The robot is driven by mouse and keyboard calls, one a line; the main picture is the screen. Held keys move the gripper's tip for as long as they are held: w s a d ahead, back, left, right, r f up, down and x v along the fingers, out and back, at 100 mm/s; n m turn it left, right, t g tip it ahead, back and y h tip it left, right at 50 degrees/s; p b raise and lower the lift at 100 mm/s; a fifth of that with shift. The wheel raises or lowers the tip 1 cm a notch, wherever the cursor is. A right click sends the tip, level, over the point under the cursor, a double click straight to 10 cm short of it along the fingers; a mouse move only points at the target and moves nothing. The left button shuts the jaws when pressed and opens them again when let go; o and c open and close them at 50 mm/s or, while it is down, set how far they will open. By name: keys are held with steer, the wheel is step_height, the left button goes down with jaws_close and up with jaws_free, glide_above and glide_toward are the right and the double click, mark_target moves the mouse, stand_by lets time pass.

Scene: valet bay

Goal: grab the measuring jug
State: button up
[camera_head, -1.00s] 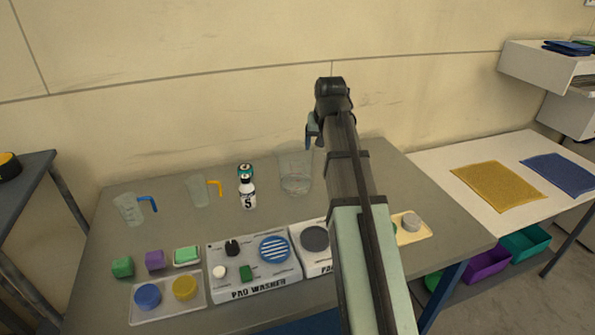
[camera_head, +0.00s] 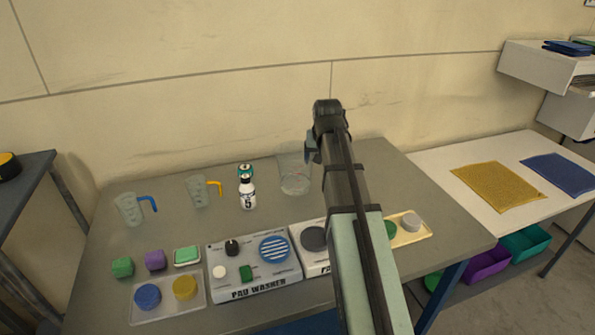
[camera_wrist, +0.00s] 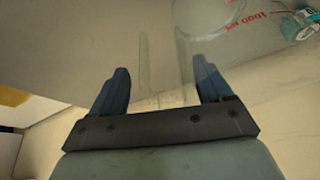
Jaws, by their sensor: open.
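A large clear measuring jug (camera_head: 293,175) stands upright at the back of the grey table. My gripper (camera_head: 312,150) is at its right side, near the rim. In the wrist view my gripper (camera_wrist: 160,78) is open, and a faint clear upright shape, apparently the jug's handle, shows between the fingers. The clear jug body (camera_wrist: 205,20) with red marking is at the top of that view. I cannot tell whether a finger touches it. Two smaller clear jugs, one with a blue handle (camera_head: 130,208) and one with an orange handle (camera_head: 199,192), stand further left.
A white bottle (camera_head: 247,193) and a teal-topped container (camera_head: 245,171) stand just left of the large jug. In front are a grey pad washer unit (camera_head: 255,287), a tray (camera_head: 160,311) with round pads, and small blocks. The wall is close behind.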

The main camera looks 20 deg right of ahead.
steer(key=c, duration=1.4)
